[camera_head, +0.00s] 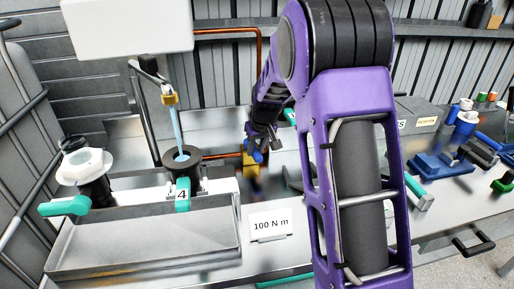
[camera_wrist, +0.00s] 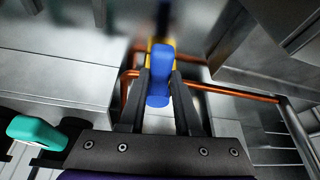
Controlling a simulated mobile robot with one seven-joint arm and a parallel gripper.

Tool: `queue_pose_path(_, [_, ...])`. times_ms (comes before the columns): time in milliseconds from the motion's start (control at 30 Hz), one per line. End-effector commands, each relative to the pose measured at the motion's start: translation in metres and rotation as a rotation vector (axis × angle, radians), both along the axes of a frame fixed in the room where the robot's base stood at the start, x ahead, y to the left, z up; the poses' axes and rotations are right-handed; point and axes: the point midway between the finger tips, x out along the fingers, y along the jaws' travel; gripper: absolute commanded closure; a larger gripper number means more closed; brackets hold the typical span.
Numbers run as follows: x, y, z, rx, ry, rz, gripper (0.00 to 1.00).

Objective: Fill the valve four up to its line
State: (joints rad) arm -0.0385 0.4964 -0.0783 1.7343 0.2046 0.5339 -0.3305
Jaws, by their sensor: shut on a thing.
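Valve four is a black round cup-like body (camera_head: 170,158) with a teal handle (camera_head: 183,197) marked "4", standing behind the grey trough. A pale blue stream falls from a brass-tipped spout (camera_head: 169,99) into its open top. The level inside and any fill line are too small to make out. My gripper (camera_head: 257,149) is to the right of valve four, shut on a blue lever (camera_wrist: 160,75). The lever sits on a yellow valve body (camera_head: 251,170) on the copper pipe. In the wrist view, my gripper (camera_wrist: 160,90) has a finger on each side of the lever.
A grey trough (camera_head: 145,245) lies in front of valve four. A white hex-topped fitting with a teal handle (camera_head: 66,207) stands at left. A "100 N m" card (camera_head: 271,224) is in front. Blue tools (camera_head: 440,164) lie on the right bench. A copper pipe (camera_wrist: 235,94) runs near my fingers.

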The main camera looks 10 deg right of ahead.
Motion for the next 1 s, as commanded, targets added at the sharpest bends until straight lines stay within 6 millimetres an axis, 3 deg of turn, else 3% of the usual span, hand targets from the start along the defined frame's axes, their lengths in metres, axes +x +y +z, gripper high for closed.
queue_pose_path(300, [-0.001,0.0103,0.0009,-0.001,0.0,-0.155,1.0])
queue_pose_path(633, [-0.0008,0.0103,0.0003,0.002,-0.001,-0.169,1.0])
queue_pose_path(667, [-0.0008,0.0103,0.0003,0.002,-0.001,-0.169,0.64])
queue_pose_path(800, [-0.0008,0.0104,0.0003,0.002,-0.001,-0.168,0.39])
queue_pose_path(1000, [-0.0008,0.0102,0.0003,0.001,-0.001,-0.166,0.38])
